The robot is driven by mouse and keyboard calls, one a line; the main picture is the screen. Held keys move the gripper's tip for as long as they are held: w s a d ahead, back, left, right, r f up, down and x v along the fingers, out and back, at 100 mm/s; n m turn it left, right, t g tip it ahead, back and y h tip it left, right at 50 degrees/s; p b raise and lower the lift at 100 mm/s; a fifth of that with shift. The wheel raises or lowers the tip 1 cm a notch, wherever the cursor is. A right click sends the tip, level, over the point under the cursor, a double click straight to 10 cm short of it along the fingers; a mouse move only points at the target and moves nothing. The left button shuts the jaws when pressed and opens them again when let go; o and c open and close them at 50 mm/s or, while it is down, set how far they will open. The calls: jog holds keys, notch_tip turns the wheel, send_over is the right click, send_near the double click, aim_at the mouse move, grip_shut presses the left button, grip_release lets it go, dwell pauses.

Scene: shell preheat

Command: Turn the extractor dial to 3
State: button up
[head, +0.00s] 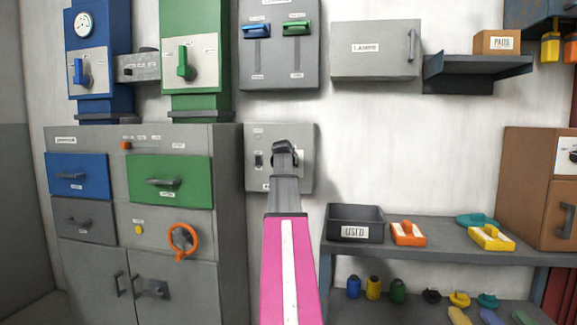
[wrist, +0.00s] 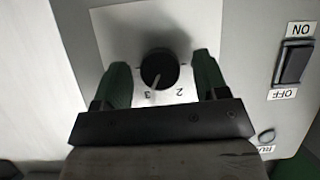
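The extractor dial (wrist: 159,68) is a round black knob on a pale plate, seen in the wrist view. Its white pointer line points toward the picture's bottom, slightly left, close to the mark 3 and left of the mark 2. The lettering appears upside down there. My gripper (wrist: 163,82) is open, with one green finger on each side of the knob and a visible gap on both sides. In the head view, my gripper (head: 284,146) is in front of the grey wall panel (head: 303,172) and hides the dial.
An ON/OFF rocker switch (wrist: 294,64) sits right of the dial in the wrist view, with a small round button (wrist: 266,136) below it. In the head view, a grey cabinet (head: 229,200) stands left of the panel. A shelf with a USED bin (head: 355,222) stands right.

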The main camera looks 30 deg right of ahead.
jog(key=v, duration=1)
jog(key=shift+s+a+r, duration=0.2)
jog(key=shift+s+a, duration=0.05)
jog(key=shift+f, duration=0.1)
jog(key=a+f+n+g+y, duration=0.1)
jog(key=a+f+y, duration=0.1)
jog(key=a+f, duration=0.75)
jog(key=a+f+n+g+y, duration=0.1)
jog(key=a+f+n+y, duration=0.1)
jog(key=a+f, duration=0.8)
jog(key=a+f+n+g+y, duration=0.1)
jog(key=a+f, duration=0.4)
jog(key=f, duration=1)
jog(key=s+a+f+n+g+y, duration=0.1)
jog(key=s+a+f+n+g, duration=0.1)
jog(key=s+a+f, duration=0.8)
jog(key=s+a+f+n+g+y, duration=0.1)
jog(key=s+a+f+g, duration=0.3)
jog(key=s+a+f, duration=0.6)
notch_tip(320, 180, down, 5)
jog(key=shift+s+a+r+n+y, duration=0.25)
jog(key=shift+a+n+y, duration=0.15)
jog(key=shift+a+y, duration=0.45)
jog(key=shift+a, duration=0.15)
jog(key=shift+c, duration=0.3)
